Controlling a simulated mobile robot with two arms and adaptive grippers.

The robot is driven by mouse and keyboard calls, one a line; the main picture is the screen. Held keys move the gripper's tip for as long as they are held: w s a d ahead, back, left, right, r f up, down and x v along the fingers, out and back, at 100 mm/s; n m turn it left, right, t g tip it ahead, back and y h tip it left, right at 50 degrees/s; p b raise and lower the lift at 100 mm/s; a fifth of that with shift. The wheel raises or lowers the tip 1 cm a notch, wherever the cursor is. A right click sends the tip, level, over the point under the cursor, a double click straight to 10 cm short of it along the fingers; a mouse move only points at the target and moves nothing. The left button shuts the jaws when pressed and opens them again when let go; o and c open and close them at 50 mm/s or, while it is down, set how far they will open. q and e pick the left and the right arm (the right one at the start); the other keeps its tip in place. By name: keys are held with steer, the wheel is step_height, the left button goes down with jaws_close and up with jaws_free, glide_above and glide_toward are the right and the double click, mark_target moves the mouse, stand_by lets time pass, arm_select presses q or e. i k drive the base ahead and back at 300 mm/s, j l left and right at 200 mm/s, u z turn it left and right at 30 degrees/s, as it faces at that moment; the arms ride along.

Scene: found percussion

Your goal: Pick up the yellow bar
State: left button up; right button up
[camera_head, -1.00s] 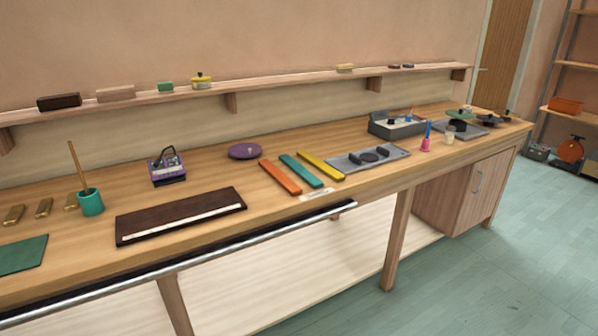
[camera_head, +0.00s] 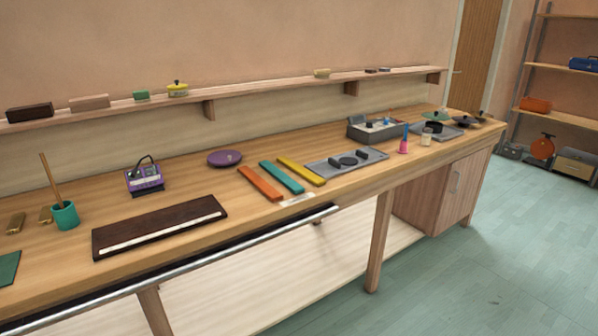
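The yellow bar (camera_head: 301,171) lies flat on the wooden workbench (camera_head: 190,185), slanting from upper left to lower right. It is the rightmost of three coloured bars. A teal bar (camera_head: 282,177) lies just left of it, and an orange bar (camera_head: 260,184) lies left of that. The yellow bar's right end is close to a grey tray-like plate (camera_head: 322,168) with dark parts on it; I cannot tell whether they touch. Neither of my grippers shows in the head view.
A purple disc (camera_head: 225,158) and a purple box (camera_head: 145,179) sit behind and left. A dark brown board (camera_head: 158,227) lies front left. A metal rail (camera_head: 190,271) runs along the bench's front edge. A narrow wall shelf (camera_head: 240,93) hangs above. Teal floor (camera_head: 480,265) is open at right.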

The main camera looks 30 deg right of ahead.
mark_target(309, 177)
steer(key=i+l+z, duration=0.3)
steer(key=i+l, duration=0.15)
steer(key=i, duration=0.3)
steer(key=i+l+z, duration=0.15)
steer(key=i, duration=0.25)
